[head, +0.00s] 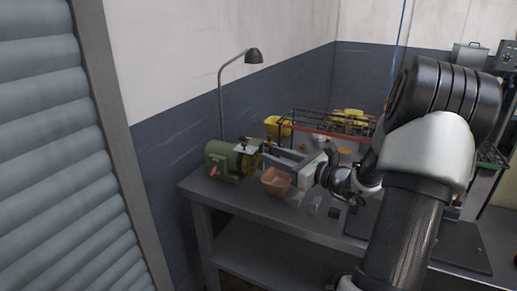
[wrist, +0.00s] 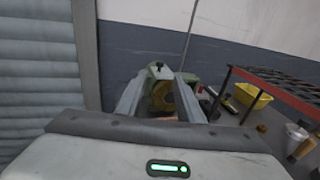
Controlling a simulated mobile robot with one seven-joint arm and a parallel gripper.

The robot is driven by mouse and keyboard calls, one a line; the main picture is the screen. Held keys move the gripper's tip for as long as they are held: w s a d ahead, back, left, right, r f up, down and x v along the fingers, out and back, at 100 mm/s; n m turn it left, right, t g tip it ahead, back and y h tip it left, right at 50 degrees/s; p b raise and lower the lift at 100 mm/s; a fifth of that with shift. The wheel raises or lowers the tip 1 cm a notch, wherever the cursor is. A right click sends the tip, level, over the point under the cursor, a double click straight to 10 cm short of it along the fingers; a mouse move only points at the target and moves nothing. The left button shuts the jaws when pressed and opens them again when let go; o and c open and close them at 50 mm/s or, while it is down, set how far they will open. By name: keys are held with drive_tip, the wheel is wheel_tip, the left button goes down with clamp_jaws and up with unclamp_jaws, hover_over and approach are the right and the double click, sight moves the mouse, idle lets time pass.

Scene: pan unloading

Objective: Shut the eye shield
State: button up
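A green bench grinder (head: 226,160) with a yellowish wheel side stands at the left end of the grey workbench. It also shows in the wrist view (wrist: 157,72), framed between my fingers, with its yellow wheel (wrist: 162,97) facing me. The eye shield is too small to make out clearly on the grinder. My gripper (head: 266,155) reaches in from the right, its fingertips close to the grinder's right side. In the wrist view its two fingers (wrist: 161,84) stand wide apart with nothing held between them. I cannot tell whether either finger touches the grinder.
An orange-brown bin (head: 275,182) sits on the workbench (head: 235,200) just below my gripper. A lamp (head: 253,56) on a thin pole rises behind the grinder. A red-edged rack (head: 318,131) and a yellow tub (head: 277,124) stand behind. A slatted shutter (head: 45,150) is at left.

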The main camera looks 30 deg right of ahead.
drive_tip(key=v, duration=0.5)
drive_tip(key=shift+w, duration=0.1)
idle(0.3)
drive_tip(key=s+a+n+g, duration=0.2)
drive_tip(key=a+n+g, duration=0.4)
drive_tip(key=a+n, duration=0.65)
drive_tip(key=s+a+n+g, duration=0.3)
drive_tip(key=a+n+g, duration=0.45)
drive_tip(key=a, duration=0.85)
drive_tip(key=s+d+r+n+t+h, duration=0.1)
drive_tip(key=s+d+r+n+h, duration=0.15)
drive_tip(key=s+n, duration=0.5)
drive_tip(key=s+d+r+n+t+h, duration=0.15)
drive_tip(key=s+n+h, duration=0.25)
drive_tip(key=s, duration=0.6)
wheel_tip(320, 180, up, 14)
drive_tip(key=p, duration=1.4)
drive_tip(key=shift+s, duration=0.25)
